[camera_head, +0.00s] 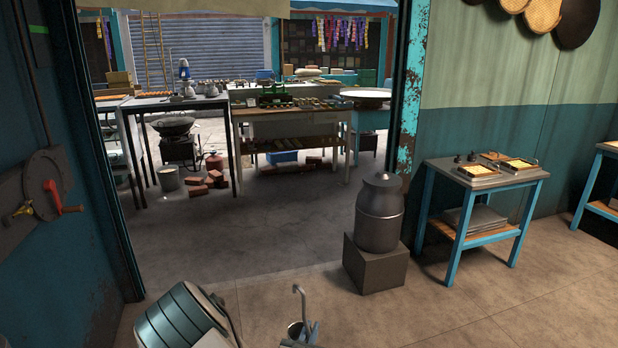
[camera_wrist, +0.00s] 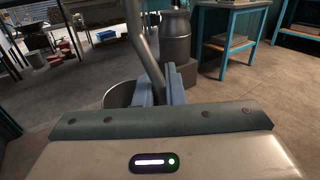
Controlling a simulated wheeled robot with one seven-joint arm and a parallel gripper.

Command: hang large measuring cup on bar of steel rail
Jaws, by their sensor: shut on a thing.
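The large measuring cup (camera_wrist: 118,94) is a metal cup on a long metal handle. In the wrist view my gripper (camera_wrist: 160,88) is shut on the handle, with the cup at the left of the fingers and the handle rising between them. Only the upper part of the cup shows there, beside my gripper (camera_head: 310,335). I cannot make out a steel rail or its bar in either view.
A dark milk can (camera_head: 379,216) stands on a block (camera_head: 374,268) ahead, by the doorway. A small blue-legged table (camera_head: 480,179) is at the right wall. Beyond the doorway are loaded tables, bricks (camera_head: 205,186) and a wok (camera_head: 173,126). The floor between is clear.

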